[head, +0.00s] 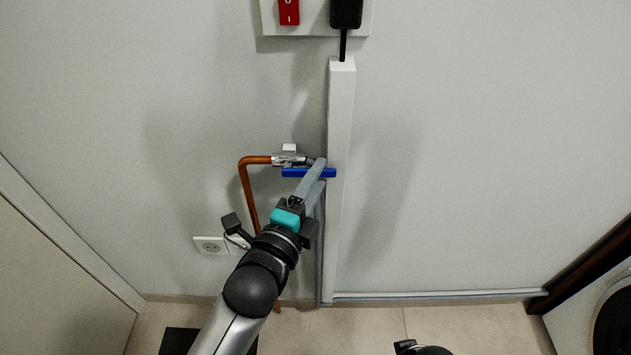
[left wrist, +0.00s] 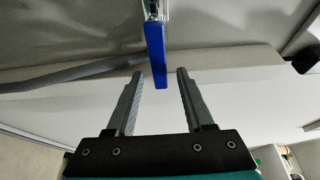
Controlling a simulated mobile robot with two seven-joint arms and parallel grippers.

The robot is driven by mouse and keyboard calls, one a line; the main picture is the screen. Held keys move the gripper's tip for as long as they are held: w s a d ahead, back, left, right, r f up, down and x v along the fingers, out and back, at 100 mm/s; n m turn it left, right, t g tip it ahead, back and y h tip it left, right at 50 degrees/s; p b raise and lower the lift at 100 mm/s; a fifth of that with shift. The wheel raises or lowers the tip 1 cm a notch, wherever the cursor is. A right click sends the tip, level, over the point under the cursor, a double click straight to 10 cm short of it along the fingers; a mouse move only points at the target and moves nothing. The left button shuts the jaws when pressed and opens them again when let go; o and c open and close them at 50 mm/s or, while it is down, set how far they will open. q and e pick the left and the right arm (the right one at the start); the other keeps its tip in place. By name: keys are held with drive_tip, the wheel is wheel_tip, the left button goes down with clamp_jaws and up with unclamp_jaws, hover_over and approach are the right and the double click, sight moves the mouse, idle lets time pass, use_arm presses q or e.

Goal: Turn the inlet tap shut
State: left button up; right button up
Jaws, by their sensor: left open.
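The inlet tap (head: 287,160) is a small metal valve on the wall, at the end of a copper pipe. Its blue lever (head: 298,173) lies level across the picture, in line with the valve's short run. My left gripper (head: 318,165) is open at the lever's right part, and its fingers cover some of it. In the left wrist view the blue lever (left wrist: 156,55) reaches down between the two fingertips (left wrist: 160,74), with a gap on each side. Only a dark part of my right arm shows at the bottom of the head view.
The copper pipe (head: 246,190) bends down to the left of the tap. A white vertical duct (head: 341,120) stands just right of the lever, and a grey hose (head: 321,250) runs down beside it. A wall socket (head: 211,246) is low left. A white machine (head: 590,315) stands at right.

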use_arm(q)
clamp_jaws()
idle(0.4)
idle(1.0)
